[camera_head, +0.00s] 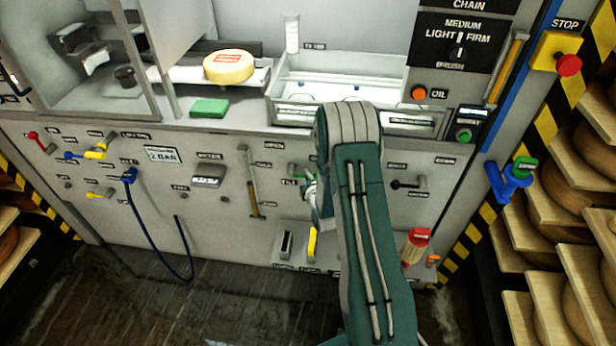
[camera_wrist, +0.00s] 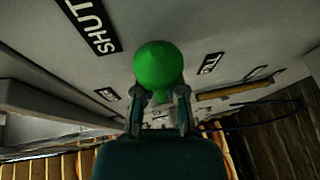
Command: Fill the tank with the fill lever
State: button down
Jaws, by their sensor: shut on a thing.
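The fill lever is green; a part of it (camera_head: 297,170) shows on the front panel in the head view, beside a small FILL label. In the wrist view its round green knob (camera_wrist: 160,66) sits between the fingertips of my gripper (camera_wrist: 160,93), which is shut on it. In the head view my gripper (camera_head: 312,188) is partly hidden behind my green arm. A SHUT label (camera_wrist: 92,24) is near the knob in the wrist view. The open metal tank (camera_head: 283,88) is above, on the counter; its liquid level is not clear.
A yellow cheese wheel (camera_head: 229,66) sits on a ledge left of the tank, above a green pad (camera_head: 209,108). Other levers and a blue hose (camera_head: 150,230) are on the panel's left. A lower shelf holds a red-topped brush-like item (camera_head: 415,245). Cheese racks flank the machine.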

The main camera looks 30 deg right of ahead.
jog(key=shift+a, duration=0.1)
jog(key=r+n+g, duration=0.1)
jog(key=r+n+h, duration=0.1)
jog(key=n, duration=0.1)
jog(key=shift+w+a+g, duration=0.15)
jog(key=shift+a+g, duration=0.15)
jog(key=shift+g, duration=0.1)
jog(key=n, duration=0.1)
jog(key=a+r+n+g+h, duration=0.1)
jog(key=n, duration=0.1)
jog(key=shift+w+r+g, duration=0.3)
jog(key=shift+a+n+h, duration=0.1)
jog(key=shift+n+h, duration=0.2)
jog(key=shift+h, duration=0.1)
jog(key=c, duration=0.7)
grip_release()
jog(key=shift+w+r, duration=0.1)
